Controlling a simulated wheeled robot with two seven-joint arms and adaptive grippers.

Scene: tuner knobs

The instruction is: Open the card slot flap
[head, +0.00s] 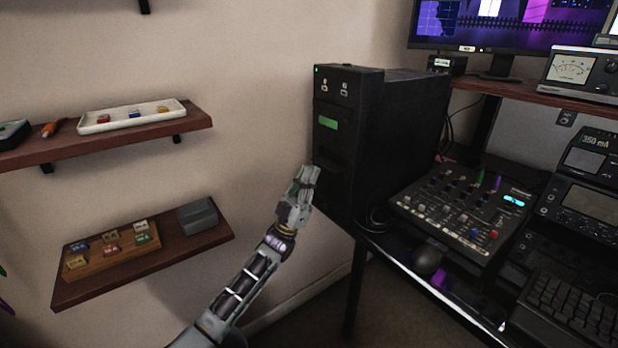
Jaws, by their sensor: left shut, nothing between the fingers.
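A black tower-shaped box (400,130) stands at the left end of the desk, with a small green light and two small switches at the top of its front. A green label or screen (327,122) sits below the switches. Lower on the front is a dark protruding panel (332,172) that looks like the card slot flap; its exact position is hard to tell in the dark. My left gripper (306,176) is shut and empty, with its fingertips close to the lower left of this panel; I cannot tell whether they touch. My right gripper is not in view.
A mixer (460,215) with knobs, a mouse (429,258) and a keyboard (570,308) are on the desk to the right. An upper shelf (110,140) holds a white tray (97,128). A lower shelf (140,262) holds a wooden block rack and a grey box (197,217).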

